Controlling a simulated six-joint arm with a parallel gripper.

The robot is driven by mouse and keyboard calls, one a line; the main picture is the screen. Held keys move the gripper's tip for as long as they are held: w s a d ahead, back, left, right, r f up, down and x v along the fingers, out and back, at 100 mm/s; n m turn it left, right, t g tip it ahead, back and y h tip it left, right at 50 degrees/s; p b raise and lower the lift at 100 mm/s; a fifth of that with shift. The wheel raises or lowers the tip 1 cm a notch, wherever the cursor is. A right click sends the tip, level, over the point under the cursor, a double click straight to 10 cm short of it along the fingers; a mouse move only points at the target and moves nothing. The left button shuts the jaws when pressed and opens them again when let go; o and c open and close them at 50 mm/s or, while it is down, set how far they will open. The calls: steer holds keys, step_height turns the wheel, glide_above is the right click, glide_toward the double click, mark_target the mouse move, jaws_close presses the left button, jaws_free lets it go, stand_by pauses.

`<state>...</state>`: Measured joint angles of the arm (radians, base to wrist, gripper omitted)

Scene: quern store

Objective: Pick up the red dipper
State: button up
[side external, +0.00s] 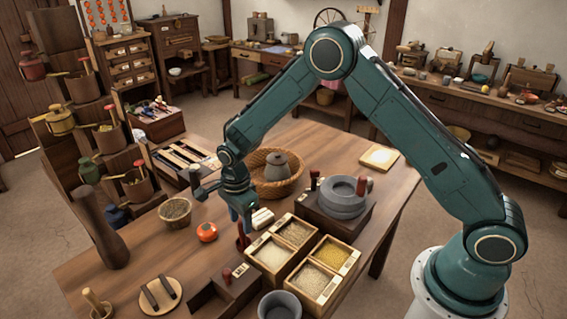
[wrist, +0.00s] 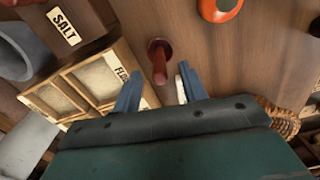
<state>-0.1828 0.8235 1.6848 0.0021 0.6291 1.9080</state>
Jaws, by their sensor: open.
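The red dipper (side external: 242,240) stands upright on the table, just left of the grain boxes. In the wrist view the dipper (wrist: 158,63) shows its handle pointing towards the camera, with a rounder part at its far end. My gripper (side external: 241,213) hangs above the dipper with its fingers down. In the wrist view my gripper (wrist: 160,72) is open and empty, one blue finger on each side of the handle. I cannot tell how far down the handle the fingertips are.
Wooden grain boxes (side external: 271,254) stand close to the right. A dark box labelled SALT (side external: 222,294) is in front. An orange round thing (side external: 207,232) and a woven bowl (side external: 175,213) stand left, a basket (side external: 292,185) and stone quern (side external: 343,199) behind. Table at left front is partly clear.

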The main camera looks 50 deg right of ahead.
mark_target(242, 234)
steer(key=shift+f, duration=1.8)
jaws_close()
